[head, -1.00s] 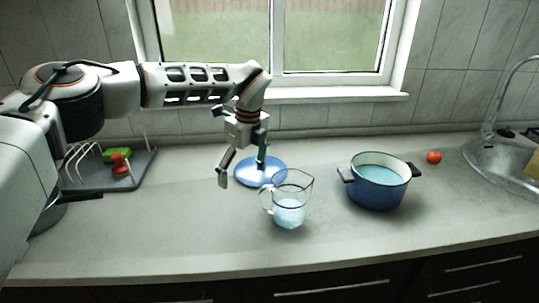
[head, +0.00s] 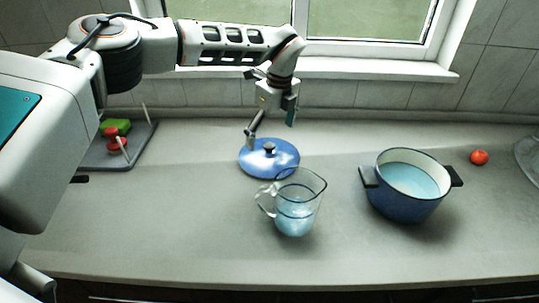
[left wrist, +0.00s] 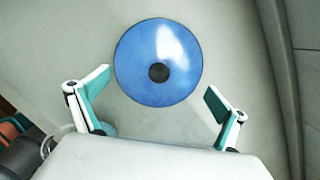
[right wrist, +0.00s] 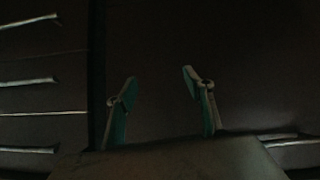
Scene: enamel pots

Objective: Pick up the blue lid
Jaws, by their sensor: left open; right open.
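The blue lid (head: 256,160) lies flat on the counter, its dark knob upward, behind the glass jug. In the left wrist view the lid (left wrist: 135,62) is whole, just beyond the fingertips, with its knob near the middle line. My left gripper (head: 270,127) is open and empty above the lid; its two fingers (left wrist: 157,88) are spread wide and do not touch it. My right gripper (right wrist: 159,85) is open and empty, facing dark cabinet fronts; it does not show in the head view.
A glass jug (head: 297,208) with bluish liquid stands in front of the lid. A blue pot (head: 402,207) with liquid stands right, near a tomato (head: 479,158). The front counter is clear.

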